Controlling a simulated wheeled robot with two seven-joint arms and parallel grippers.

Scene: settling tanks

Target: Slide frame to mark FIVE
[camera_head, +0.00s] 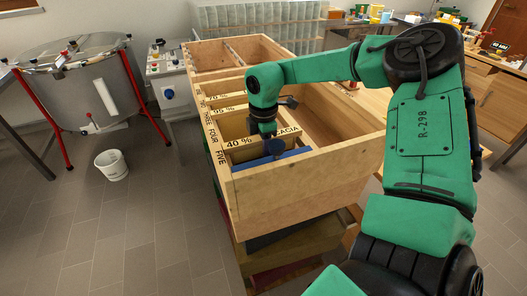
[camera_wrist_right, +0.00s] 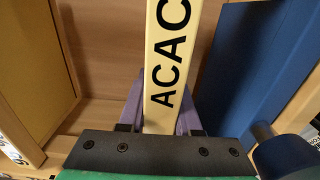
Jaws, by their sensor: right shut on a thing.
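The wooden box (camera_head: 300,205) has number words printed along its left wall, with the mark FIVE (camera_head: 218,183) nearest the front corner. A pale frame bar lettered "40 % ACACIA" (camera_head: 240,143) lies across the box, its left end near the word FOUR, behind FIVE. My right gripper (camera_head: 266,133) is shut on this frame near its middle, hiding some letters. In the wrist view, the fingers of my right gripper (camera_wrist_right: 160,112) hold both sides of the frame bar (camera_wrist_right: 168,60). My left gripper is not in view.
A blue panel (camera_head: 268,159) lies just in front of the held frame; it also shows in the wrist view (camera_wrist_right: 250,65). Other labelled bars (camera_head: 224,108) sit farther back. The box's right compartment (camera_head: 330,125) looks empty. A steel tank (camera_head: 80,90) and white bucket (camera_head: 112,165) stand left.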

